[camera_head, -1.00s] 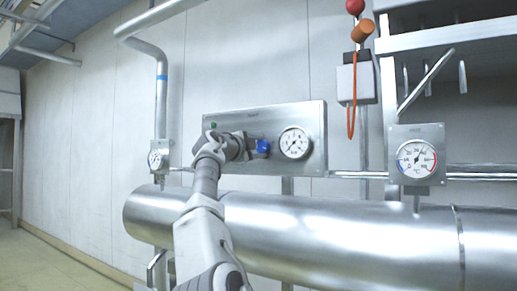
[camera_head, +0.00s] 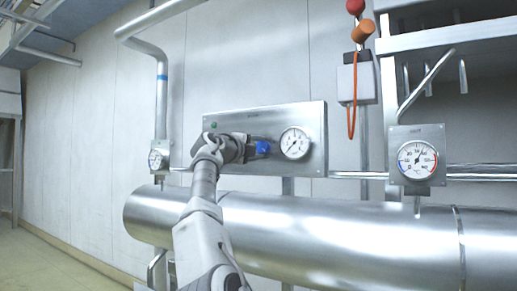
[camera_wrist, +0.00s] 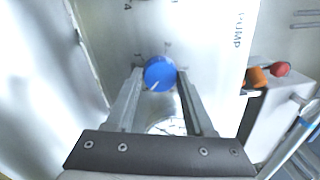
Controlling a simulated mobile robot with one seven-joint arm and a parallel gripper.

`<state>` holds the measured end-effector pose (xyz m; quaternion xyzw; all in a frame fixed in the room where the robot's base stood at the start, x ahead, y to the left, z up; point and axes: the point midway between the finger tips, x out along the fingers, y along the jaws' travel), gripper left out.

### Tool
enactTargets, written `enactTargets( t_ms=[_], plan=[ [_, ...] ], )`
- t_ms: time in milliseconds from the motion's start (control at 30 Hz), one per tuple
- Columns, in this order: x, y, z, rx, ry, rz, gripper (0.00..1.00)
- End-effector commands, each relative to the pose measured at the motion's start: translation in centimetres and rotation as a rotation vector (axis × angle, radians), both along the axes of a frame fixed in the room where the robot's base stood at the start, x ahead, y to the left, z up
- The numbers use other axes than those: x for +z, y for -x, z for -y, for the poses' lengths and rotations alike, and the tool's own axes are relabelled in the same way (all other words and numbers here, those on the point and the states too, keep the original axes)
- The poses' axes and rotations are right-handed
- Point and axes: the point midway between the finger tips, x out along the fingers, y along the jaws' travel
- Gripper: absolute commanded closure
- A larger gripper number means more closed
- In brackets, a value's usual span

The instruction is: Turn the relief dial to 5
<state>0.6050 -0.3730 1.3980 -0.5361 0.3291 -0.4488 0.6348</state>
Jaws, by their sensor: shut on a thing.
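The relief dial is a round blue knob (camera_head: 262,147) on a steel panel (camera_head: 230,122), left of a white gauge (camera_head: 295,143). My gripper (camera_head: 252,148) reaches it from the left and partly hides it. In the wrist view, the blue knob (camera_wrist: 158,75) sits between the two fingertips of my gripper (camera_wrist: 160,77), which is shut on its sides. A pale pointer mark on the knob points toward the lower left of that view. The scale numbers around the knob are mostly hidden or too small to read.
A large metal pipe (camera_head: 330,235) runs below the panel. A second gauge (camera_head: 417,160) is at the right and a small one (camera_head: 157,160) at the left. An orange cord (camera_head: 351,122) hangs from a box (camera_head: 356,80) above right.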

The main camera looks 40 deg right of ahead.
Motion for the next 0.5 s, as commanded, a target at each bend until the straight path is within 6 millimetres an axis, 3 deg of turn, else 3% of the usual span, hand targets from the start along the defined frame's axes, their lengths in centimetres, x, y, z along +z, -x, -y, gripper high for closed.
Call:
enactTargets(
  t_ms=[233,267,400,500],
  plan=[
    [0.12,0.03,-0.01,0.001,0.001,0.003,1.00],
    [0.12,0.03,-0.01,0.001,0.001,0.003,0.43],
    [0.10,0.03,-0.01,0.001,0.002,0.002,0.18],
    [0.07,0.02,-0.01,0.001,0.001,0.001,0.17]
  ],
)
